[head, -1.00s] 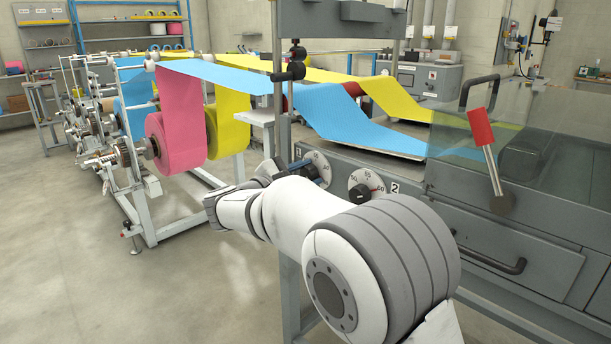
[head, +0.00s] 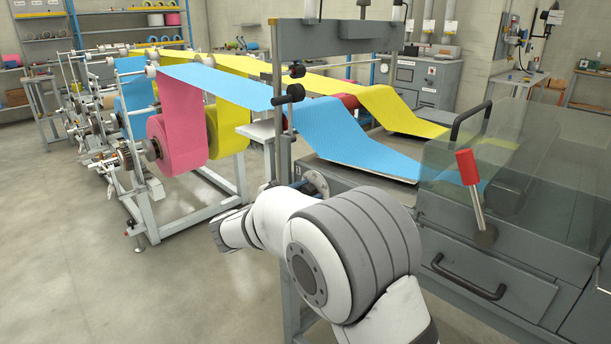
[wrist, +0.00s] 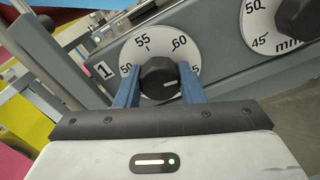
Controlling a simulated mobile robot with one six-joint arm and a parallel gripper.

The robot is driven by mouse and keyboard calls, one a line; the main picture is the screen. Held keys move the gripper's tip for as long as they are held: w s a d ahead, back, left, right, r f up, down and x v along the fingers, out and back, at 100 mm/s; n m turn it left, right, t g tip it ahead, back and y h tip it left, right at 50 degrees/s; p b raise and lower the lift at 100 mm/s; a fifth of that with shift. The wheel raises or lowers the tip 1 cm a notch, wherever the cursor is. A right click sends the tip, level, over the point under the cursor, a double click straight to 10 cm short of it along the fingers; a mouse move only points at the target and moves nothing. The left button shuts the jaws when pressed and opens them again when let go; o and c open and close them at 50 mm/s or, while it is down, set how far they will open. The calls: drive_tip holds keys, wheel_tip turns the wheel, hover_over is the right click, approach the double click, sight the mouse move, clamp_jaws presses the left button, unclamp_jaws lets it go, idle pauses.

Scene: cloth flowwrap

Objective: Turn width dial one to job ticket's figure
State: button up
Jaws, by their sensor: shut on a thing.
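Width dial one (wrist: 164,47) is a round white dial with black figures, next to a "1" plate (wrist: 104,70) in the wrist view. Its black knob (wrist: 158,78) sits between the two blue fingers of my gripper (wrist: 158,70), which is shut on it. A pale pointer mark on the knob faces right, past the 60. The figures 50, 55 and 60 show; one at the right is partly covered by a finger. In the head view dial one (head: 317,183) is mostly hidden behind my arm. I cannot make out a job ticket.
A second dial (wrist: 251,22) with a black knob stands to the right in the wrist view. In the head view, a red-handled lever (head: 467,168) and a clear cover (head: 540,170) are right of my arm. Film rolls (head: 176,140) hang left. The floor at left is clear.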

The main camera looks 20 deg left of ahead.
drive_tip(key=n+p, duration=0.2)
drive_tip(key=p, duration=0.1)
drive_tip(key=n+p, duration=0.1)
drive_tip(key=p, duration=0.2)
drive_tip(key=shift+r+n, duration=0.3)
drive_tip(key=shift+n, duration=0.1)
drive_tip(key=n+p, duration=0.2)
drive_tip(key=p, duration=0.1)
drive_tip(key=shift+f+n+p, duration=0.2)
drive_tip(key=shift+n+p, duration=0.1)
drive_tip(key=shift+f+n+p, duration=0.1)
drive_tip(key=shift+n+p, duration=0.4)
drive_tip(key=shift+p, duration=0.1)
drive_tip(key=shift+f, duration=0.15)
drive_tip(key=o, duration=1)
drive_tip(key=shift+s+a, duration=0.1)
